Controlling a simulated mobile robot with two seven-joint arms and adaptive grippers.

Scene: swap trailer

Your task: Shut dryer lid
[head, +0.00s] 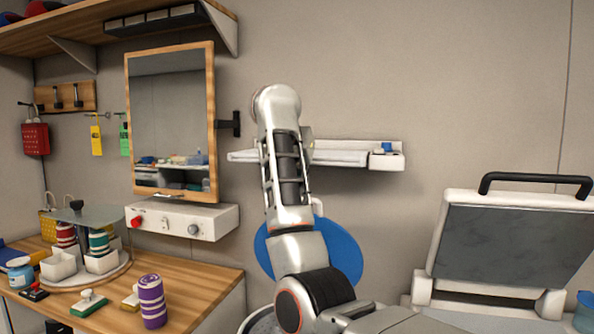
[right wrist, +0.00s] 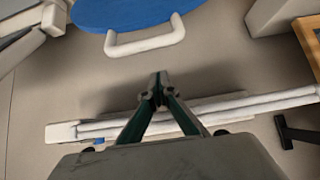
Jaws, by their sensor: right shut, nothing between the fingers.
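The dryer lid is a round blue disc (head: 342,252) standing open and upright near the wall in the head view, partly hidden behind my right arm. Below it, a pale round rim (head: 262,318) shows, mostly hidden by the arm. In the right wrist view the blue lid (right wrist: 130,12) is at the top edge with its white loop handle (right wrist: 146,40). My right gripper (right wrist: 160,80) is shut and empty, its fingertips apart from the handle. The head view hides this gripper behind the arm. My left gripper is not in view.
A wall rail (head: 340,158) runs behind my right arm. A framed mirror (head: 172,120) and a white control box (head: 180,221) stand left, above a cluttered wooden counter (head: 205,290). At right, a raised grey panel (head: 510,245) has a black handle (head: 535,180).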

